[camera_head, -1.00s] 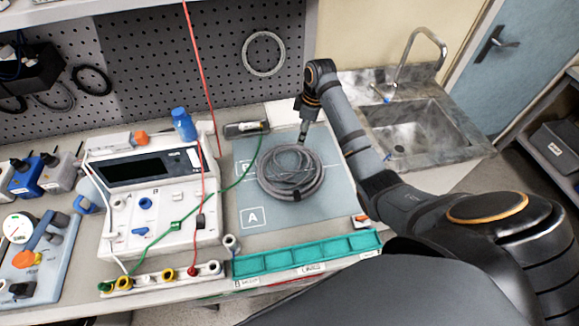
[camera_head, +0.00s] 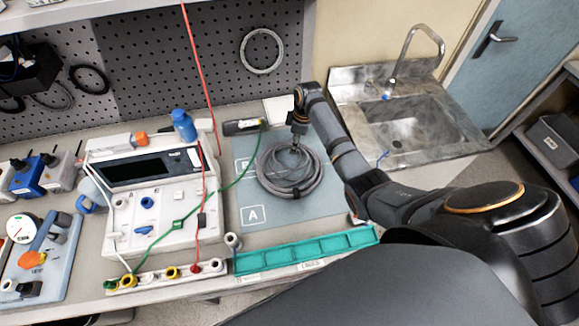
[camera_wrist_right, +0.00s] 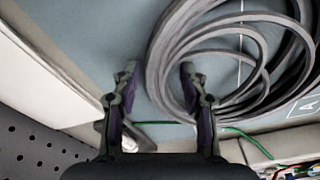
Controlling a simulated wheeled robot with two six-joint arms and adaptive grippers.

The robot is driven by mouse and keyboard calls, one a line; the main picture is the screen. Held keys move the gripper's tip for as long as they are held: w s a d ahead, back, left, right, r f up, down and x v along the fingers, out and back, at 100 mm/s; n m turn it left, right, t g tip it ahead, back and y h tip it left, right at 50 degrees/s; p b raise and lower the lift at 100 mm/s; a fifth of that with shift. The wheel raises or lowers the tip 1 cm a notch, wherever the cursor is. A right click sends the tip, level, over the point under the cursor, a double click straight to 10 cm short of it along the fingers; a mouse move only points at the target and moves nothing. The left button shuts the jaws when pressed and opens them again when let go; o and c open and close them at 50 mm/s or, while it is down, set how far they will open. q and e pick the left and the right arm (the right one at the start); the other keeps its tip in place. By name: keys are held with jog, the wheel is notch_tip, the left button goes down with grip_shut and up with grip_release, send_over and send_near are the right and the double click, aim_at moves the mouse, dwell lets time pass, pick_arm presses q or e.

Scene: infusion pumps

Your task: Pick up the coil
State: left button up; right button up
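The coil (camera_head: 287,187), a dark grey hose wound in a ring, lies on the grey-blue mat (camera_head: 311,213) of the bench. My right gripper (camera_head: 295,146) points down at the coil's far edge in the head view and covers a little of it. The coil's strands (camera_wrist_right: 163,52) run beside and beyond the right finger there. I cannot tell whether that finger touches them. My left gripper is not in view.
A white pump tester (camera_head: 150,195) with red and green leads stands left of the mat. A green compartment tray (camera_head: 305,249) lies along its front, a dark cylindrical item (camera_head: 243,127) behind. A sink (camera_head: 410,125) is at right. Another coil (camera_head: 262,50) hangs on the pegboard.

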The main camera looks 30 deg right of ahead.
grip_shut()
